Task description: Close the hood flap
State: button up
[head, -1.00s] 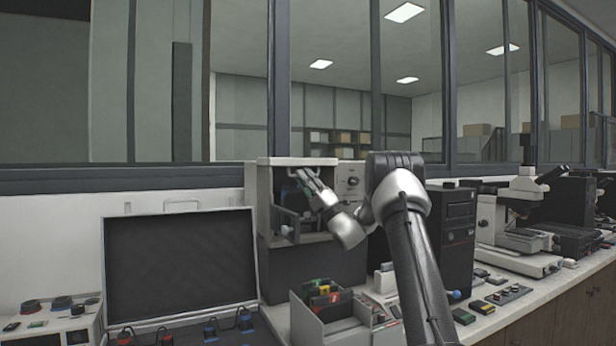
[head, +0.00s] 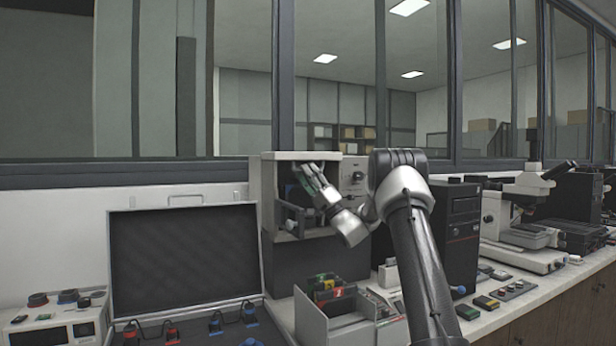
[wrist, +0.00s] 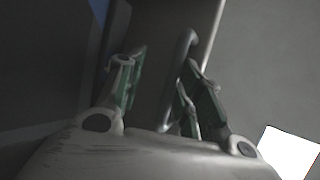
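The mounting press (head: 255,205) is a pale cabinet with a dark opening at its front. My gripper (head: 303,172) is at the upper part of that opening, its fingers pointing up and to the left. In the wrist view, my gripper (wrist: 155,85) has its two green-padded fingers apart. A grey bar handle (wrist: 181,52) on a flat grey panel, apparently the hood flap (wrist: 157,30), lies between the fingers, nearer the right one. I cannot tell whether they touch. The flap's exact angle is not clear in the head view, where my gripper covers part of the opening.
A black-screened case (head: 185,262) stands open at the left. A grey bin (head: 318,325) with coloured items sits below the press. A black computer tower (head: 457,230) and a microscope (head: 525,210) stand to the right. Window frames are behind.

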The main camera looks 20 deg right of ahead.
jog(key=shift+d, duration=0.1)
jog(key=v, duration=0.7)
jog(key=shift+f, duration=0.2)
jog(key=shift+s, duration=0.15)
